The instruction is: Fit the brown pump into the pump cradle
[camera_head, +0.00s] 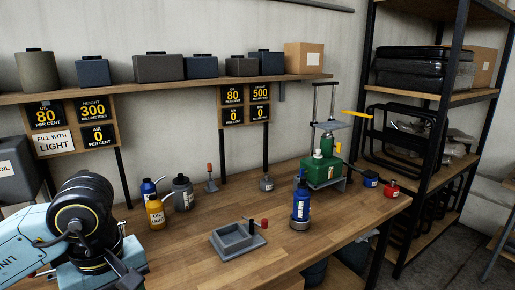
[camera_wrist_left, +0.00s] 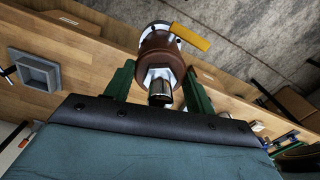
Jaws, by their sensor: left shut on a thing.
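The brown pump (camera_wrist_left: 160,58) is between the green fingers of my left gripper (camera_wrist_left: 159,84) in the left wrist view. It has a silver stem at the near end and a yellow lever at the far end. My left gripper is shut on it, above the bench. In the head view my left arm enters at the lower left, and the pump cannot be made out there. A grey open-topped holder with a red-knobbed clamp, seemingly the pump cradle (camera_head: 232,247), sits empty on the bench front. It also shows in the left wrist view (camera_wrist_left: 36,72). My right gripper is not in view.
On the wooden bench (camera_head: 185,262), a blue bottle (camera_head: 300,207) stands right of the cradle. A green press-like rig (camera_head: 322,172) is behind it. A yellow bottle (camera_head: 155,212) and grey can (camera_head: 182,193) stand at left. Bench around the cradle's front is clear.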

